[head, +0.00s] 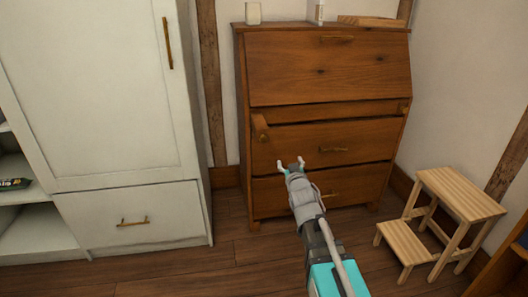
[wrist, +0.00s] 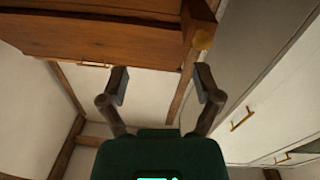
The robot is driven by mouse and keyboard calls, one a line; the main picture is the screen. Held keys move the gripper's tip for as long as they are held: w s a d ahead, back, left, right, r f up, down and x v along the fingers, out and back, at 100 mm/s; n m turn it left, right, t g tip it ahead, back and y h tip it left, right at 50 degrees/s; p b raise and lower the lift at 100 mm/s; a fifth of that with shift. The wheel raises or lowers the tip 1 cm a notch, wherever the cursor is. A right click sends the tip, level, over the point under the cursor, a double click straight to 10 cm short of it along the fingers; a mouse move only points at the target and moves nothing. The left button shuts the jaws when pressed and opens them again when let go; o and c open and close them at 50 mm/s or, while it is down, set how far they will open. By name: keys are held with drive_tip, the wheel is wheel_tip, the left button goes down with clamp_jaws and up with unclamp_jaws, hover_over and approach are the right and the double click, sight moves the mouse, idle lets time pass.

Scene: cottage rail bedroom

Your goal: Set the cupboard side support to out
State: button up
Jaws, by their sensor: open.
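The cupboard is a brown wooden bureau (head: 330,75) with a closed sloping front and drawers below. Its side support (head: 259,124) is a narrow wooden piece at the upper left, beside the top drawer, with a small round knob (head: 263,137). The support seems to stand slightly forward; how far is hard to tell. My gripper (head: 291,163) is open and empty, in front of the drawers, below and right of the knob in the head view.
A white wardrobe (head: 115,90) with a lower drawer stands close on the left. A wooden step stool (head: 455,195) stands at the right. A cup (head: 253,13), a bottle (head: 317,12) and a board (head: 370,21) are on the bureau top. The floor (head: 220,255) in front is clear.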

sight(264, 141)
drive_tip(key=a+f+n+t+y+b, duration=0.1)
drive_tip(key=b, duration=0.1)
drive_tip(key=s+a+t+y+b, duration=0.1)
drive_tip(key=a+b, duration=0.1)
drive_tip(key=b, duration=0.1)
drive_tip(key=a+f+n+t+y+b, duration=0.1)
drive_tip(key=a+y+b, duration=0.1)
drive_tip(key=shift+s+a+f+n+b, duration=0.1)
drive_tip(key=shift+s+f+n+b, duration=0.1)
drive_tip(key=shift+f+n+b, duration=0.15)
drive_tip(key=shift+w+r, duration=0.1)
drive_tip(key=p+x, duration=0.5)
drive_tip(key=x, duration=0.8)
drive_tip(key=shift+w+a+r, duration=0.15)
drive_tip(key=shift+w+r, duration=0.05)
clamp_jaws()
